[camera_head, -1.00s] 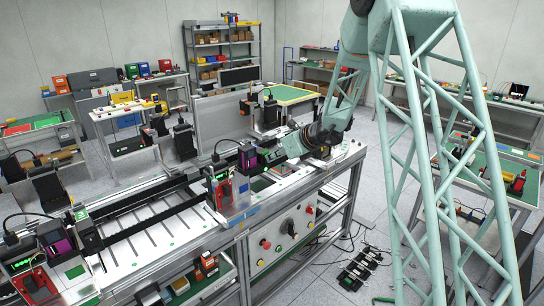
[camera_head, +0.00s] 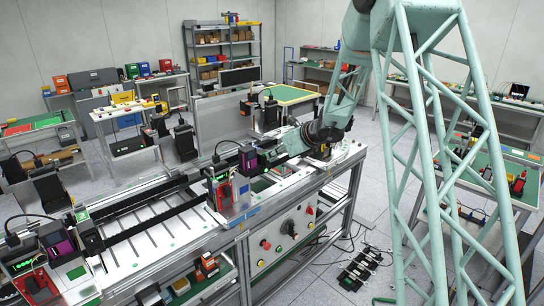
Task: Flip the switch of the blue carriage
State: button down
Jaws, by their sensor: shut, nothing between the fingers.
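A carriage with a red switch box (camera_head: 222,192) and a small lit green display stands on the rail bench, left of my gripper. A blue strip (camera_head: 238,219) shows on the bench edge just below it; I cannot tell for certain whether this is the blue carriage. Its switch is too small to make out. My gripper (camera_head: 270,157) is at the end of the mint arm, pointing left and down over the bench, beside a purple-faced block (camera_head: 248,160). It is shut and empty. Its fingertips are small and dark, and I cannot tell whether they touch anything.
A similar carriage with a red box (camera_head: 32,284) and a purple face stands at the near left. Black cable chains (camera_head: 130,210) run along the bench. A control panel with knobs (camera_head: 290,228) is on the bench front. The white slotted bed between the carriages is clear.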

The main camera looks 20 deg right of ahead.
jog(key=shift+s+d, duration=0.1)
jog(key=w+r+v, duration=0.1)
jog(key=v, duration=1.1)
jog(key=shift+s+a+r+b, duration=0.25)
jog(key=shift+r+b, duration=0.15)
jog(key=shift+r, duration=0.15)
dwell(0.6)
